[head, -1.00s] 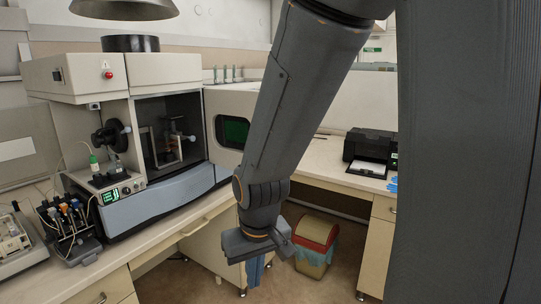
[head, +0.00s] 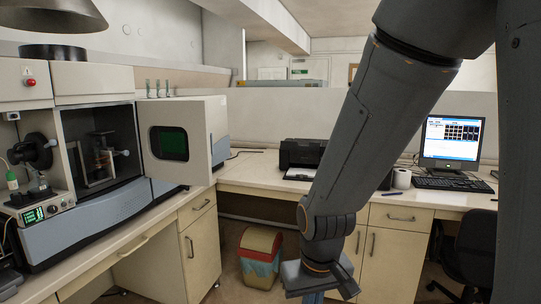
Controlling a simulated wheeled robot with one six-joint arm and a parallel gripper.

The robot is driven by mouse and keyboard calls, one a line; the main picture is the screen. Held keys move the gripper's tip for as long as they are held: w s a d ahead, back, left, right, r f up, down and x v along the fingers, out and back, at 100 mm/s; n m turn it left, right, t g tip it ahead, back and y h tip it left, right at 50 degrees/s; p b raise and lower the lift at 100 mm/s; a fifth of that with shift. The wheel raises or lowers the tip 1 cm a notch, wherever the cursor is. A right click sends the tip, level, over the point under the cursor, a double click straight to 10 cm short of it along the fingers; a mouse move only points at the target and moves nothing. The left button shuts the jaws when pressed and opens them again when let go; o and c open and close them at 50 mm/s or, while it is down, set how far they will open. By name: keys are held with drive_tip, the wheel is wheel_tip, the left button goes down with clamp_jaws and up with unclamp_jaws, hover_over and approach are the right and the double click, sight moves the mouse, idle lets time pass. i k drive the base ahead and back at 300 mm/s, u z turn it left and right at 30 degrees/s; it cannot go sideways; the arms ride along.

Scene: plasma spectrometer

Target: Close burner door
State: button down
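The burner door (head: 200,140) is a beige panel with a dark green window. It stands swung open to the right of the spectrometer (head: 90,228) in the head view. The burner chamber (head: 102,150) is exposed, with the burner parts visible inside. My gripper (head: 318,294) hangs pointing down at the bottom of the view, right of and lower than the door and apart from it. Its fingers are mostly cut off by the bottom edge, so its opening does not show.
The counter (head: 150,238) runs along the left and turns right at the back. A printer (head: 302,155), a monitor (head: 451,143) and a keyboard (head: 455,184) stand on it. A bin (head: 260,254) and a chair (head: 474,250) stand on the floor. An exhaust hood (head: 50,16) hangs above the spectrometer.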

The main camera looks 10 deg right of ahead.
sight(177, 144)
drive_tip(key=z, duration=0.6)
drive_tip(key=i, duration=1.2)
drive_tip(key=u, duration=0.8)
